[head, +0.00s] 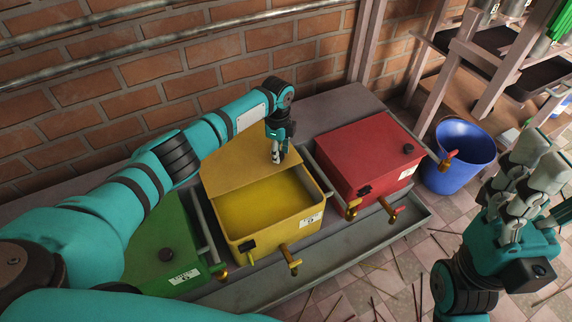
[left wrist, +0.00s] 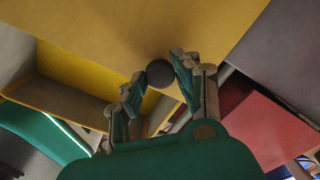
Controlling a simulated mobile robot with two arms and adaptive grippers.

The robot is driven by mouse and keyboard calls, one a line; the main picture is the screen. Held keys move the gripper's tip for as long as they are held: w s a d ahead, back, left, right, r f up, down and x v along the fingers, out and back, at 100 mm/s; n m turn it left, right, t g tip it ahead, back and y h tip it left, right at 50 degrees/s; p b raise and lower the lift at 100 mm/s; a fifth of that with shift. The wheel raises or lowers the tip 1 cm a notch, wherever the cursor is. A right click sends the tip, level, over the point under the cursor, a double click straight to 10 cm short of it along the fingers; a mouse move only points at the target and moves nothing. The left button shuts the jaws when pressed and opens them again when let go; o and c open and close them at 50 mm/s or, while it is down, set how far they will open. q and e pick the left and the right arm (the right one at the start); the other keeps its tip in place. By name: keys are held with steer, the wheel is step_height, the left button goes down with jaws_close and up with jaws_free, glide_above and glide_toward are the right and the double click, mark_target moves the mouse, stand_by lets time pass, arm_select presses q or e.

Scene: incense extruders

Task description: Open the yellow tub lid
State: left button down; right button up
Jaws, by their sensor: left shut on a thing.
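The yellow tub (head: 275,238) stands between the green and red tubs, its front part uncovered and its inside showing. Its yellow lid (head: 235,158) covers only the back part in the head view; its exact tilt is hard to judge. My left gripper (head: 277,157) is over the lid, shut on its dark round knob (left wrist: 159,73). The left wrist view shows the knob between the fingertips, the lid's underlying flat face (left wrist: 120,30) beyond it, and the open tub (left wrist: 70,80) at left. My right gripper (head: 538,160) is raised at the right, empty, its fingers apart.
A closed red tub (head: 360,150) stands right of the yellow tub, a green tub (head: 165,245) left. Brass taps (head: 290,262) stick out in front. A brick wall is behind. A blue bucket (head: 458,160) and wooden shelving stand at the right. Sticks lie on the floor.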

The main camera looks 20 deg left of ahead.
arm_select(q)
steer(key=shift+w+a, duration=0.2)
steer(key=shift+a, duration=0.05)
steer(key=c, duration=0.9)
jaws_free()
steer(key=shift+c, duration=0.2)
steer(key=shift+r, duration=0.1)
step_height(320, 180, up, 12)
steer(key=shift+s, duration=0.1)
